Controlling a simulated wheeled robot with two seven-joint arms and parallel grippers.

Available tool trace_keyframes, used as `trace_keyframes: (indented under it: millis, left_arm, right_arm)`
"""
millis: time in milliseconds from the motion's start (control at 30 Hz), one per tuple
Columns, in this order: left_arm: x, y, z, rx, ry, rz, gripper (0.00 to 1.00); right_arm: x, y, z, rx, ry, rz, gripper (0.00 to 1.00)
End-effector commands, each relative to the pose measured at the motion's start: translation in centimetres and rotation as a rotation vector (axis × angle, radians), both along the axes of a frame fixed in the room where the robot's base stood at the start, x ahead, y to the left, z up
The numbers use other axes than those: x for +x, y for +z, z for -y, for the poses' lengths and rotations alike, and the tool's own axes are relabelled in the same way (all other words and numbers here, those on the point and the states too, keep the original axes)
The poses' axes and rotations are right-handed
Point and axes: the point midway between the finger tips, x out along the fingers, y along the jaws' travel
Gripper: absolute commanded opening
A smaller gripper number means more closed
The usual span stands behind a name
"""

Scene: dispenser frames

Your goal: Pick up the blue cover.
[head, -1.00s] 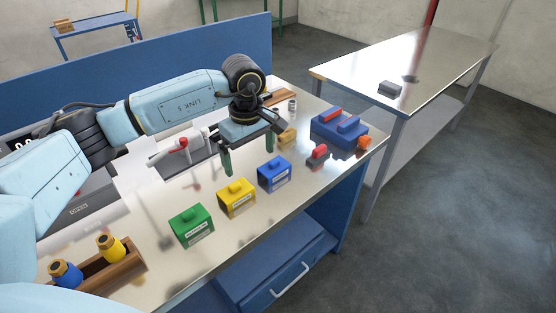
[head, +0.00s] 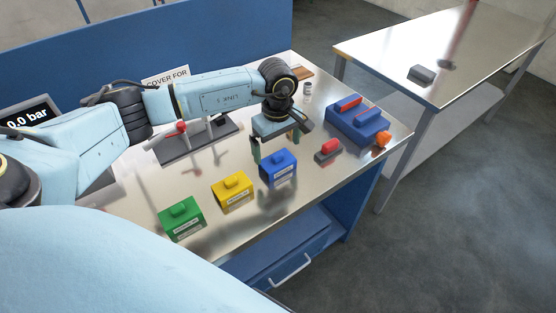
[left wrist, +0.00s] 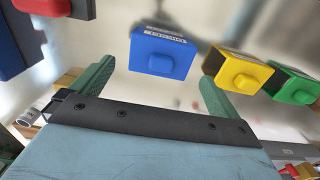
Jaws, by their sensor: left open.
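The blue cover (head: 278,168) is a box with a knob on top and a white label on its front. It stands on the metal bench, right of the yellow cover (head: 233,190) and the green cover (head: 182,218). My left gripper (head: 276,146) is open and empty, its green fingers above and just behind the blue cover. In the left wrist view the blue cover (left wrist: 160,55) lies beyond the two green fingers (left wrist: 155,88), roughly centred between them. I see no contact. My right gripper is not in view.
A small grey block with a red top (head: 328,150) stands right of the blue cover. A blue case with red parts (head: 358,122) and an orange knob (head: 383,139) are further right. A grey fixture with a red-tipped lever (head: 200,140) is behind. A second table (head: 450,50) stands right.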

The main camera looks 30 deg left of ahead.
Motion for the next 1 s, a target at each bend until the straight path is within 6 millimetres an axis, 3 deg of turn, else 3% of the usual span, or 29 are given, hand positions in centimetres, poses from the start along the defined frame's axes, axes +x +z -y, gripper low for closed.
trace_keyframes:
  millis: [200,400,700,1000]
  left_arm:
    - [-0.1,-2.2,-0.1,0.001,0.001,-0.005,1.00]
    - [-0.1,-4.9,-0.2,0.000,0.001,-0.003,1.00]
    - [0.0,-5.5,-0.2,0.000,0.000,0.000,1.00]
    - [0.0,-5.4,-0.2,0.000,0.000,0.000,0.61]
  right_arm:
    - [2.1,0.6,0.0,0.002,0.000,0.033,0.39]
    - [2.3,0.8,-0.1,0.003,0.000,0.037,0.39]
    - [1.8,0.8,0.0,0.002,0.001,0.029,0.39]
    - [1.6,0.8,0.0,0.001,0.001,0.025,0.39]
